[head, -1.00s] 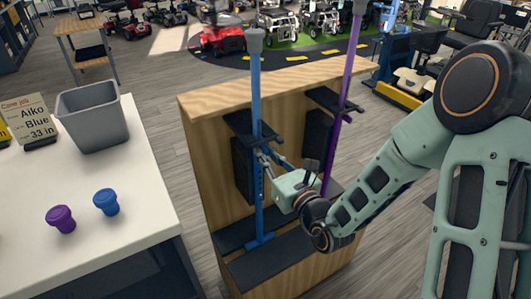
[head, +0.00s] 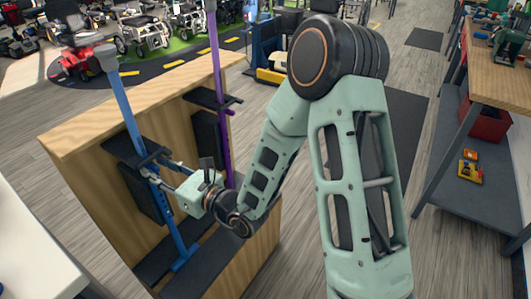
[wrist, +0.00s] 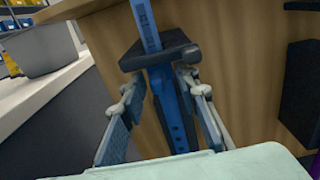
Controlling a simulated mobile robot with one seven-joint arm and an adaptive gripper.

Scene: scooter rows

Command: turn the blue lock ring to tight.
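The blue pole (head: 124,100) leans in a slot of a dark bracket (head: 130,150) on the wooden stand. In the wrist view the blue pole (wrist: 148,22) passes through the dark bracket (wrist: 160,55), and its holed lower tube (wrist: 180,130) runs down between my fingers. The lock ring cannot be clearly told apart; a darker blue part (wrist: 163,82) shows just under the bracket. My gripper (wrist: 162,80) is open, its fingertips on either side of that part with small gaps. In the head view my gripper (head: 160,177) reaches the pole from the right, below the bracket.
A purple pole (head: 216,60) stands right of the blue one on the same wooden stand (head: 85,150). A white counter (head: 25,255) is at the left, with a grey bin (wrist: 40,48) in the wrist view. A workbench (head: 490,75) stands right. Grey floor lies between.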

